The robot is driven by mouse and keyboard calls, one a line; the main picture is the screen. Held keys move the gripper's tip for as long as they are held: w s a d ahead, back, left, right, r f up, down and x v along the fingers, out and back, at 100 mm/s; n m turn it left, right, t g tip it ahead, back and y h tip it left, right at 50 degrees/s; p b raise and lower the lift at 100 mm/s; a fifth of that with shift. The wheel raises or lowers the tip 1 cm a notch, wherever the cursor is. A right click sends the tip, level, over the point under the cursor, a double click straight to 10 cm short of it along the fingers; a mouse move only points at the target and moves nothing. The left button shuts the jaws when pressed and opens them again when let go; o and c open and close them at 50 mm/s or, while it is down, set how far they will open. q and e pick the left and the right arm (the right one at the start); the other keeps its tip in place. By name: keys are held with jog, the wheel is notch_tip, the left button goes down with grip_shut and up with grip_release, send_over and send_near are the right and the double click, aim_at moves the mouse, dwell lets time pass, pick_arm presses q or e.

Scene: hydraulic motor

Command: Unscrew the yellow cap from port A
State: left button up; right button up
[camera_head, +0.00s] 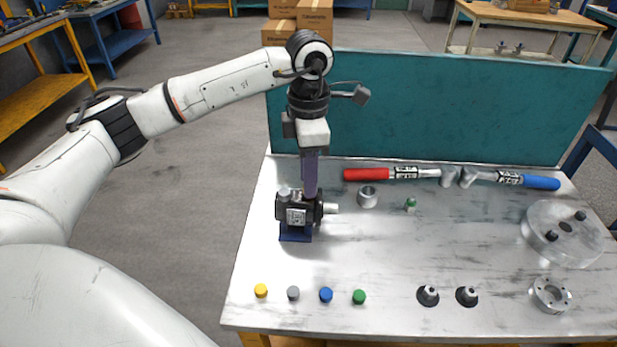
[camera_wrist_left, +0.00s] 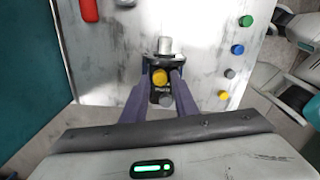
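The dark hydraulic motor (camera_head: 296,214) stands on a blue base at the left of the metal table. In the left wrist view a yellow cap (camera_wrist_left: 159,77) sits on top of the motor, with a grey cap (camera_wrist_left: 165,100) beside it. My left gripper (camera_head: 309,192) points straight down over the motor. In the left wrist view its purple fingers (camera_wrist_left: 160,80) are apart, one on each side of the yellow cap; I cannot tell whether they touch it. In the head view the finger hides that cap. The port letters are not readable. My right gripper is not in view.
Loose yellow (camera_head: 261,290), grey (camera_head: 293,293), blue (camera_head: 326,295) and green (camera_head: 359,297) caps stand along the table's front. A metal ring (camera_head: 367,197) and red-handled tool (camera_head: 366,174) lie right of the motor. A teal panel (camera_head: 430,105) closes the back. The table's middle is clear.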

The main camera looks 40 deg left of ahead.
pick_arm(q)
jog(key=m, duration=0.4)
dwell(0.5)
grip_shut()
jog(key=n, duration=0.4)
jog(key=shift+r+p, duration=0.1)
jog(key=shift+p, duration=0.25)
jog(key=shift+n, duration=0.7)
